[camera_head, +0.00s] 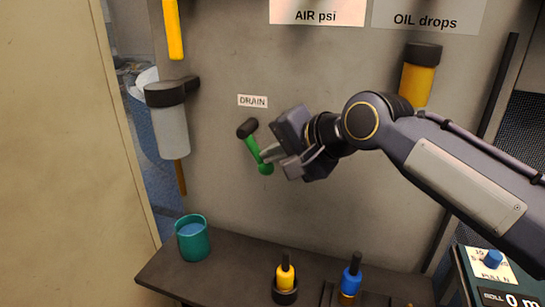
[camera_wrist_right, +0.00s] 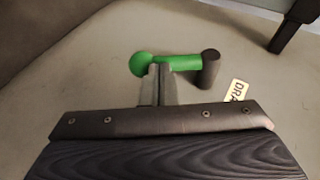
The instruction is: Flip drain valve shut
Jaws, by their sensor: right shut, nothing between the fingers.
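The drain valve has a green lever (camera_head: 254,146) that runs from a dark cylindrical hub (camera_head: 247,128) down and slightly right to a green ball end (camera_head: 265,169). It is on the grey panel, under the DRAIN label (camera_head: 252,101). My right gripper (camera_head: 268,154) is shut and empty, with its fingertips at the lever close to the ball. In the right wrist view the fingertips (camera_wrist_right: 157,72) overlap the green lever (camera_wrist_right: 185,62) beside its ball (camera_wrist_right: 143,64); I cannot tell whether they touch. My left gripper is not in view.
A clear bowl with a dark cap (camera_head: 170,130) hangs at the left of the panel. A teal cup (camera_head: 193,238) with blue contents stands on the dark shelf (camera_head: 230,260) below. Yellow (camera_head: 285,275) and blue (camera_head: 352,275) capped items stand further right. A yellow-bodied unit (camera_head: 418,80) is behind my right arm.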

